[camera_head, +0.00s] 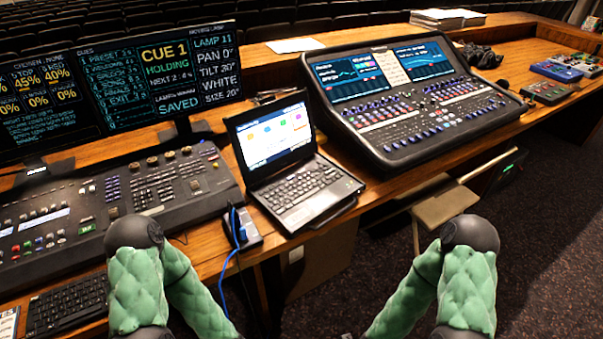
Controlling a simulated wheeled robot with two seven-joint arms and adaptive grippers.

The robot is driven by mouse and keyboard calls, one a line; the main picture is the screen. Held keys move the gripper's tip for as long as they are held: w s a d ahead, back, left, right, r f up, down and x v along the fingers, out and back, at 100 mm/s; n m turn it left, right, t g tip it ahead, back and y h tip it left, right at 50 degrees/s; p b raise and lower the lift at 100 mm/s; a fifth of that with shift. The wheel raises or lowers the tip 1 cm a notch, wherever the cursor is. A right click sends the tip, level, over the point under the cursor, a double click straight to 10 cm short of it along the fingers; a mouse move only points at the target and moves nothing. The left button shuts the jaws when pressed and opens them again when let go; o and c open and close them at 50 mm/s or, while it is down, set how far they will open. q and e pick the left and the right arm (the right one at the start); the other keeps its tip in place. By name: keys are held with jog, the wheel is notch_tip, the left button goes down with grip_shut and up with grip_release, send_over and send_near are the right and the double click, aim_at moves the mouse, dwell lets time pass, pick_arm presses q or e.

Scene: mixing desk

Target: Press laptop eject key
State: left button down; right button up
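A black laptop (322,211) stands open on the wooden desk at the middle of the head view. Its lit screen (271,135) shows a white window with small coloured blocks. Its keyboard (299,187) faces up and is not covered by anything. Single key labels are too small to read, so I cannot tell which key is the eject key. My two green-padded arms show at the bottom, on either side of the laptop and nearer to me. Both grippers are below the picture's edge and out of view.
A lighting console (110,205) stands left of the laptop, with two monitors behind it. A large mixing console (415,100) stands close on the right. A small box with a blue cable (238,230) sits by the laptop's front left corner. A folding chair (445,205) stands below the desk.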

grip_shut()
dwell(1.4)
